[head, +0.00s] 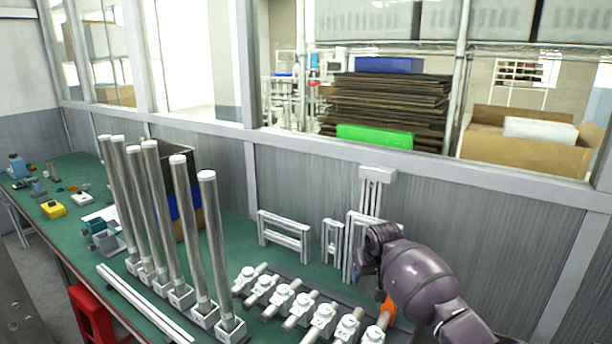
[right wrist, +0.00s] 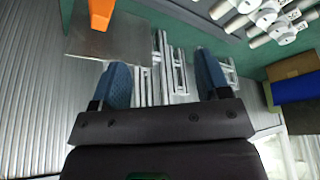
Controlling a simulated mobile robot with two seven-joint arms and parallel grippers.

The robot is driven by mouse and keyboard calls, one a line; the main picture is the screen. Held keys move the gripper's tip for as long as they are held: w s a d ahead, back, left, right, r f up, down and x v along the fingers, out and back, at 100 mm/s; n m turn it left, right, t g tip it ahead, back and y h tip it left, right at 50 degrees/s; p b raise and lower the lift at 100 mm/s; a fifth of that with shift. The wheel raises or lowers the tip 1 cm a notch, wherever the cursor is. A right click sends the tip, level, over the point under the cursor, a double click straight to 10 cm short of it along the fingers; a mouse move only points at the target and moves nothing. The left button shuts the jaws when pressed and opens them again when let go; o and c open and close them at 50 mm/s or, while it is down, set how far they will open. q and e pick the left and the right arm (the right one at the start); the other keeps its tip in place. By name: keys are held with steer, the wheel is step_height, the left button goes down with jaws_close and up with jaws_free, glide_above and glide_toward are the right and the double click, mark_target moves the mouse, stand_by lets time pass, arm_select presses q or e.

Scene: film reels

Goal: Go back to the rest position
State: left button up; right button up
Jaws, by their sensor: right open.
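My right arm comes in from the lower right in the head view, with its gripper (head: 368,268) over the right part of the green workbench (head: 240,238), near the back wall. In the right wrist view my right gripper (right wrist: 163,75) has its two blue fingers wide apart with nothing between them. Metal frame parts lie beyond the fingers in that view. An orange piece (head: 388,310) shows just beside the arm, partly hidden by it; an orange piece also shows in the right wrist view (right wrist: 101,12). My left gripper is not in view.
Tall upright silver rollers (head: 172,220) stand in a row at mid-bench. Several short white-ended rollers (head: 283,298) lie on a rack left of my right arm. Aluminium frames (head: 285,233) lean near the grey wall (head: 440,190). A black, blue and brown box (head: 182,170) stands behind the tall rollers.

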step_height(320, 180, up, 6)
steer(key=w+a+n+t+y, duration=0.2)
steer(key=a+t, duration=0.1)
steer(key=t, duration=0.3)
steer(key=s+d+f+h, duration=0.1)
steer(key=s+d+f, duration=0.3)
steer(key=s, duration=1.1)
steer(key=s+d+f+m+h+b, duration=0.1)
steer(key=s+d+f, duration=0.3)
steer(key=s+f, duration=0.6)
steer(key=s+d+f+m+t+b, duration=0.1)
steer(key=s+d+f, duration=0.3)
steer(key=s, duration=1.6)
step_height(320, 180, down, 4)
steer(key=shift+d+f+h, duration=0.1)
steer(key=shift+d+h, duration=0.2)
steer(key=shift+h, duration=0.1)
